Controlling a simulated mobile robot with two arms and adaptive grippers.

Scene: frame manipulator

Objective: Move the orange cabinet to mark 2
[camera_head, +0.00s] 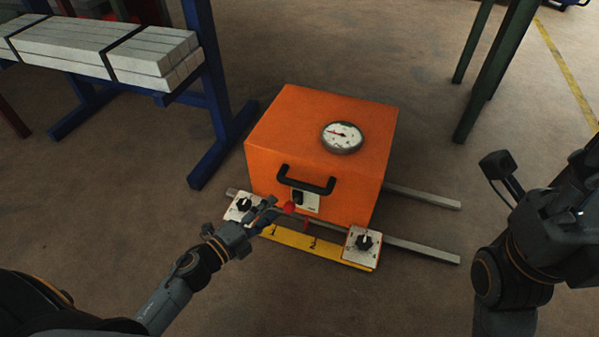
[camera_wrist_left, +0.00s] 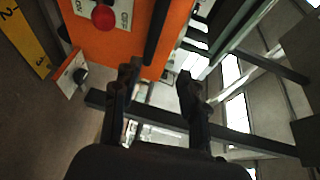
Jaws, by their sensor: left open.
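The orange cabinet (camera_head: 290,135) sits on two grey rails, with a black handle (camera_head: 306,181) on its front and a round gauge on top. Below its front a yellow scale (camera_head: 292,243) bears marks 1 and 2. A small red pointer (camera_head: 306,225) hangs over the scale between 1 and 2, nearer 2. My left gripper (camera_head: 270,206) is open and empty before the cabinet's lower front left, below the handle. In the left wrist view the open fingers (camera_wrist_left: 160,76) are near the orange face (camera_wrist_left: 112,45); contact cannot be told. My right gripper is out of view; only its arm shows.
White knob boxes stand at the scale's left (camera_head: 243,207) and right (camera_head: 361,246) ends. A blue rack (camera_head: 215,80) with grey bars stands left, green legs (camera_head: 490,75) right. Rails extend rightward past the cabinet.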

